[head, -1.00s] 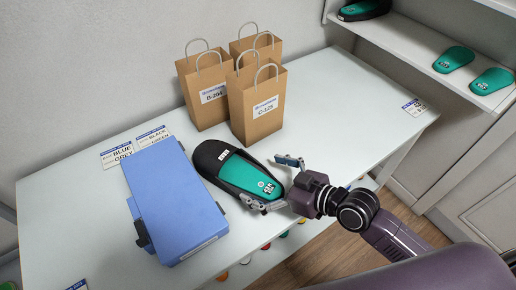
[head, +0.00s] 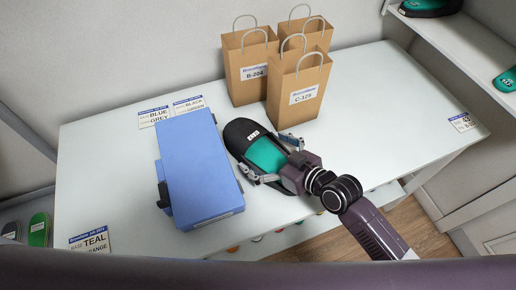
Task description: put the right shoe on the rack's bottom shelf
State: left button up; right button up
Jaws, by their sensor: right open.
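A black shoe with a teal insole (head: 264,152) lies on the white table beside the blue box, its toe pointing away from me. My right gripper (head: 269,157) is open over the heel end of the shoe, with one finger along each side of it. The gripper covers the heel part of the insole; I cannot tell whether the fingers touch the shoe. My left gripper is not in view.
A blue box (head: 200,165) stands close left of the shoe. Several paper bags (head: 297,90) stand behind it. Label cards lie at the table's back left and front left.

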jog(key=c, duration=1.2)
jog(key=shift+r, duration=0.1)
jog(key=shift+c, duration=1)
jog(key=shift+r, duration=0.1)
